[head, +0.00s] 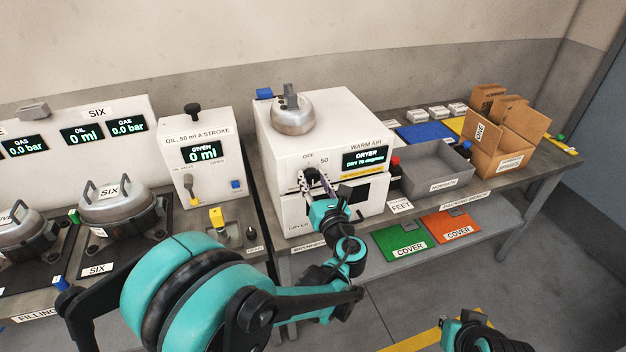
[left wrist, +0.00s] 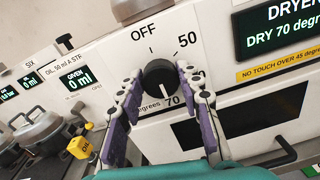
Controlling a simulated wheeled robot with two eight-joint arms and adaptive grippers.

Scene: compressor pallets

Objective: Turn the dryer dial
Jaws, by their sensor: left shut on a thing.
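The dryer (head: 283,142) is a white box on the bench, with a display (head: 365,159) reading "DRYER, DRY 70 degrees". Its black dial (left wrist: 160,80) is on the front face, with OFF above, 50 to the upper right and 70 below. The dial's white mark points down towards 70.
A metal compressor (head: 292,118) sits on the dryer. The oil machine (head: 192,130) stands left of the dryer. A grey tray (head: 425,168) and cardboard boxes (head: 510,135) stand right.

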